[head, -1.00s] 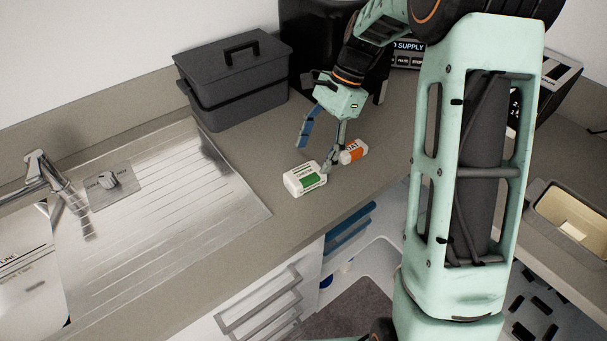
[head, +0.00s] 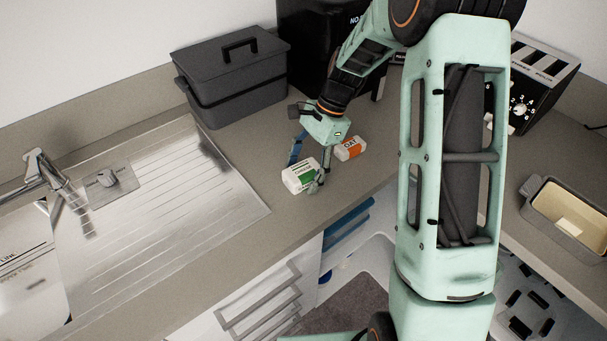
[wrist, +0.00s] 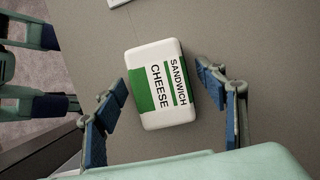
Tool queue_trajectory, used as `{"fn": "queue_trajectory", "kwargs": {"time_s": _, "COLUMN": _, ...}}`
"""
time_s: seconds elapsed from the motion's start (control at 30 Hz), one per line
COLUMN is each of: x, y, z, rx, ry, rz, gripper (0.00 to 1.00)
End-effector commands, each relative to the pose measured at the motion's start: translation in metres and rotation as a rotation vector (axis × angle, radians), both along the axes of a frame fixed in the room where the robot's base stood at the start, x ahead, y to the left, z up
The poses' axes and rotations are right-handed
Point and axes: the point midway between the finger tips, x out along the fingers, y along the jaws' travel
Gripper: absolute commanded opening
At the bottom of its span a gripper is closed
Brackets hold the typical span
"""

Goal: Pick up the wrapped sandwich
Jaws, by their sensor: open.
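The wrapped sandwich (head: 300,177) is a white block with a green band, lying on the worktop. In the wrist view the sandwich (wrist: 160,84) reads "SANDWICH CHEESE" and lies slightly tilted between and a little beyond the blue-padded fingers. My gripper (head: 306,176) is open, low over the worktop, with one finger on each side of the sandwich. In the wrist view my gripper (wrist: 164,112) shows a gap between each fingertip and the sandwich, smaller on the left. The sandwich's right end is partly hidden by a finger in the head view.
A white and orange packet (head: 350,149) lies close behind the sandwich to the right. A dark lidded box (head: 238,85) stands at the back. The metal sink drainer (head: 180,200) is to the left. The worktop's front edge is close to the sandwich.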

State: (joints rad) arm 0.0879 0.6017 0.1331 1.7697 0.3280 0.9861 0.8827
Motion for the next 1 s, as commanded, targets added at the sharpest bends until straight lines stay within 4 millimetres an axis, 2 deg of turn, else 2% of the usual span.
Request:
{"fn": "queue_trajectory", "kwargs": {"time_s": 0.67, "x": 0.0001, "y": -0.0002, "z": -0.0047, "rx": 0.0, "ry": 0.0, "rz": 0.0, "gripper": 0.65}}
{"fn": "queue_trajectory", "kwargs": {"time_s": 1.0, "x": 0.0001, "y": -0.0002, "z": -0.005, "rx": 0.0, "ry": 0.0, "rz": 0.0, "gripper": 0.28}}
